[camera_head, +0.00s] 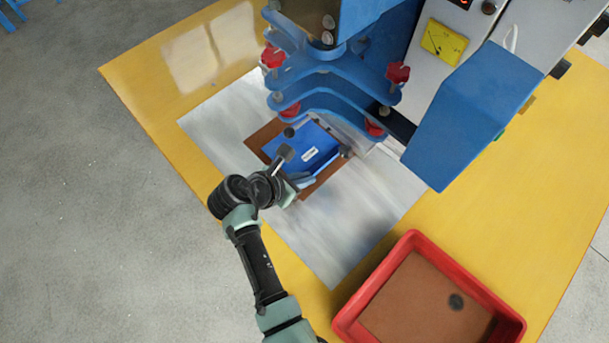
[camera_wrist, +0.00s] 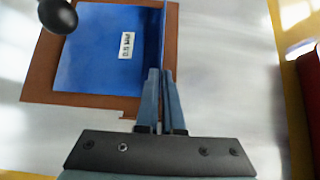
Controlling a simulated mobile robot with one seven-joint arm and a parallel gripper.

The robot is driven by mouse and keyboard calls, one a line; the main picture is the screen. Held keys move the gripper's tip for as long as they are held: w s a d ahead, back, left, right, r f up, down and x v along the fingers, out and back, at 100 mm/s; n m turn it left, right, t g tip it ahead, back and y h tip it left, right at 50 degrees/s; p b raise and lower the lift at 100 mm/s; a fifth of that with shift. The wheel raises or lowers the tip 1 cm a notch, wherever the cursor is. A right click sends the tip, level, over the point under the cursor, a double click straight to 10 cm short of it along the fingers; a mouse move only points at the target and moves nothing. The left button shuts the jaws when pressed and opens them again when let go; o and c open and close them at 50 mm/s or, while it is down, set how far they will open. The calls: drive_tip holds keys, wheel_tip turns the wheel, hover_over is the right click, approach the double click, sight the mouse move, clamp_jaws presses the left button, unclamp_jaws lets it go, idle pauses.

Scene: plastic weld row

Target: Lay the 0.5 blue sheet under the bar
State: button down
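The blue sheet (camera_head: 290,153) lies over a brown board (camera_head: 262,134) on the pale metal plate, at the front of the blue press. Its white label shows in the wrist view, where the sheet (camera_wrist: 95,65) has an upright lip along its right side. My gripper (camera_head: 298,180) is at the sheet's near side. In the wrist view my gripper (camera_wrist: 161,72) has its fingers close together around the lip, shut on it. The press's stacked blue plates (camera_head: 335,100) overhang the sheet's far side. I cannot make out the bar's underside or the sheet's far edge there.
The pale metal plate (camera_head: 350,215) has bare room to the right of the board. A red tray (camera_head: 400,248) with a brown bottom stands at the lower right of the yellow table (camera_head: 530,215). Red knobs (camera_head: 397,73) and a blue box (camera_head: 470,115) stick out from the machine.

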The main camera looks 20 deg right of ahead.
drive_tip(key=shift+p, duration=0.4)
idle(0.3)
drive_tip(key=c, duration=1)
unclamp_jaws()
drive_tip(key=shift+o, duration=0.2)
drive_tip(key=shift+r, duration=0.15)
drive_tip(key=shift+r+p, duration=1.5)
drive_tip(key=shift+p, duration=0.7)
drive_tip(key=shift+s+a+r+p, duration=0.15)
drive_tip(key=shift+s+a+p, duration=0.25)
drive_tip(key=shift+a, duration=0.45)
drive_tip(key=shift+s+a+r+p, duration=0.25)
drive_tip(key=shift+a+p, duration=0.4)
drive_tip(key=shift+a, duration=0.25)
drive_tip(key=shift+s+a+r+p, duration=0.1)
drive_tip(key=shift+s+a+p, duration=0.3)
drive_tip(key=shift+a, duration=0.45)
drive_tip(key=shift+s+a+p, duration=0.2)
drive_tip(key=shift+a+p, duration=0.1)
drive_tip(key=shift+a, duration=0.3)
drive_tip(key=shift+s+a+p, duration=0.15)
drive_tip(key=shift+a+p, duration=0.1)
drive_tip(key=shift+a, duration=0.35)
